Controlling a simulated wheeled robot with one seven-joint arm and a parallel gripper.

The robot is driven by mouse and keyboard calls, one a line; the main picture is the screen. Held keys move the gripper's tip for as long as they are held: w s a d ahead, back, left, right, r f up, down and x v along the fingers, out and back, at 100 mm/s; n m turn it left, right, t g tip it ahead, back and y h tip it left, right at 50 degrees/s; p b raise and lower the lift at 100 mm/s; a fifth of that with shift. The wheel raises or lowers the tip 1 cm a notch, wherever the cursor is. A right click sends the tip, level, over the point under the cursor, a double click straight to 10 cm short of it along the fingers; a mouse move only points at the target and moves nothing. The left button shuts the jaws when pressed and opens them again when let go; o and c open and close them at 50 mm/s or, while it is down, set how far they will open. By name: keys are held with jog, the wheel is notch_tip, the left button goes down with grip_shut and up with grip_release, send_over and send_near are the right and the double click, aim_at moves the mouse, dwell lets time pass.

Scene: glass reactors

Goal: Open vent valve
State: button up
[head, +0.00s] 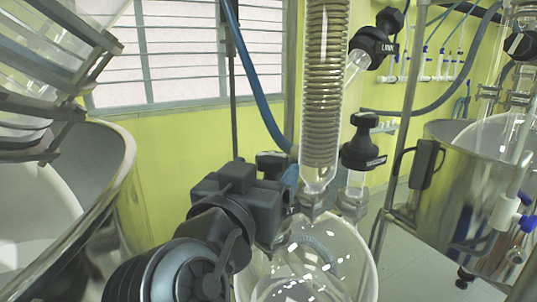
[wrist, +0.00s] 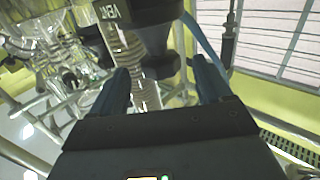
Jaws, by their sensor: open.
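My gripper (head: 277,182) is at the lower middle of the head view, beside a black valve knob (head: 272,161) left of the glass coil column; the gripper partly hides this knob. In the wrist view my gripper (wrist: 161,66) is open, with a finger on either side of a black knob (wrist: 158,62). I cannot tell whether the fingers touch it. A black cap with pale lettering (wrist: 112,11) is at the top. Which knob is the vent valve is not clear.
The glass coil column (head: 325,90) stands over a round glass vessel (head: 308,262), close to my gripper. A large steel vessel (head: 110,190) is at the left, and another (head: 468,185) at the right. A blue hose (head: 255,85) hangs behind my gripper.

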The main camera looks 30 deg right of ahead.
aim_at(262, 163)
jog(key=shift+p+x, duration=0.85)
jog(key=shift+x, duration=2.25)
jog(key=shift+f, duration=0.1)
jog(key=c, duration=1)
jog(key=shift+o, duration=0.2)
jog(key=shift+n+t+y, duration=0.4)
jog(key=shift+y, duration=0.1)
